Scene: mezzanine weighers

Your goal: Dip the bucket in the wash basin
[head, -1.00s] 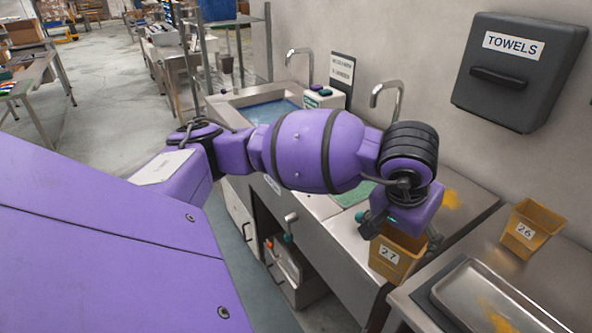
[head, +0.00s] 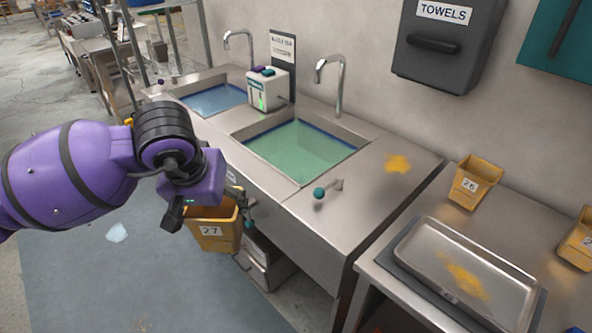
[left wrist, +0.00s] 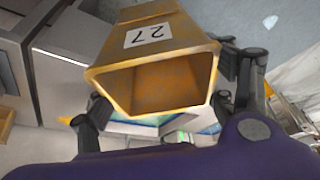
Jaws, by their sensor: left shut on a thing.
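My left gripper (head: 210,204) is shut on the yellow-orange bucket (head: 216,236) labelled 27, which hangs roughly upright in front of the sink unit. In the left wrist view the bucket (left wrist: 153,40) lies between the two fingers, its open mouth facing the camera; it looks empty. Two basins are sunk in the steel counter: one with green liquid (head: 300,150) nearer the bucket, and one with blue liquid (head: 215,98) farther back. I cannot tell which is the wash basin. The bucket is outside both. My right gripper is not in view.
Bucket 26 (head: 474,184) and a steel tray (head: 468,265) are on the right-hand table. A towel box (head: 440,42) hangs above.

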